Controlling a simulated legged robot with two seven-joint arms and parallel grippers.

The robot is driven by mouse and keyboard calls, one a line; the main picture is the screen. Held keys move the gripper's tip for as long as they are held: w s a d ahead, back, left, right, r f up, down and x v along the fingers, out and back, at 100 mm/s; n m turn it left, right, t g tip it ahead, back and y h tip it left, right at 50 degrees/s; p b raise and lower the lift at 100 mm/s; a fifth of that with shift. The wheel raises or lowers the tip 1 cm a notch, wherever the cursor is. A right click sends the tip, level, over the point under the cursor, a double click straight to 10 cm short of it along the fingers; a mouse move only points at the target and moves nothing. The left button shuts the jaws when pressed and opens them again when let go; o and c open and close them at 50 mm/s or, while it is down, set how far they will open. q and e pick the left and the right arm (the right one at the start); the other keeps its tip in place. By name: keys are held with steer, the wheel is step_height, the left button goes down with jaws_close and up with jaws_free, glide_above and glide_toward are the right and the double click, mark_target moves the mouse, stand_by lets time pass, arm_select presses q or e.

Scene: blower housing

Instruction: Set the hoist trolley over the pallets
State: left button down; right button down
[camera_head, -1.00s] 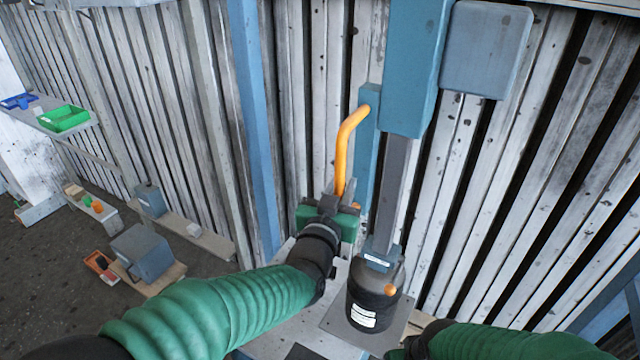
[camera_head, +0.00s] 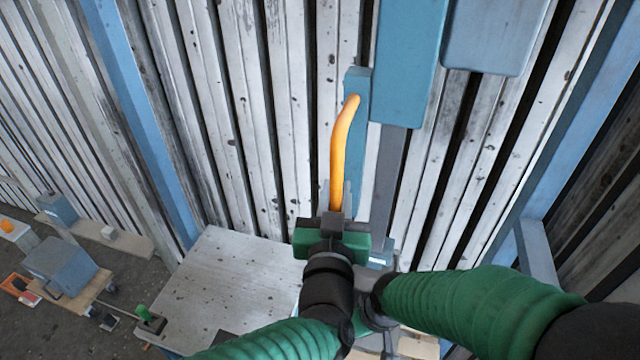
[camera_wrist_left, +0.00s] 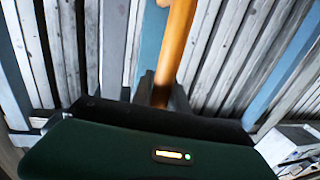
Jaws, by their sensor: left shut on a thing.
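A bent orange handle (camera_head: 345,150) stands upright beside a blue vertical part (camera_head: 357,110) and a larger blue column with a grey bar (camera_head: 385,185) below it. I cannot tell which part is the hoist trolley. My left gripper (camera_head: 337,200) is shut on the lower end of the orange handle. The left wrist view also shows the handle (camera_wrist_left: 178,45) rising from between the fingers (camera_wrist_left: 160,92). My right arm comes in from the right, and its wrist is close by my left wrist. Its fingers are hidden. Pale wooden slats show at the bottom; whether they are pallets is unclear.
A pale bench top (camera_head: 225,285) lies left of the gripper. A blue post (camera_head: 145,110) and a corrugated wall stand behind. A grey-blue box (camera_head: 62,265) on a wooden board sits at the lower left. Another blue frame (camera_head: 540,240) stands at the right.

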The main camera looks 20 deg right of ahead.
arm_select(q)
steer(key=shift+r, duration=0.25)
steer(key=shift+w+a, duration=0.4)
steer(key=shift+a, duration=0.1)
steer(key=c, duration=1.3)
jaws_free()
steer(key=shift+w+a+f, duration=0.1)
steer(key=shift+a, duration=0.05)
steer(key=shift+s+d, duration=0.25)
steer(key=shift+d, duration=0.05)
arm_select(e)
steer(key=shift+w+a, duration=0.2)
steer(key=shift+a, duration=0.05)
arm_select(q)
steer(key=shift+f, duration=0.1)
steer(key=shift+d, duration=0.2)
arm_select(e)
steer(key=shift+d, duration=0.15)
arm_select(q)
steer(key=shift+w+a, duration=0.1)
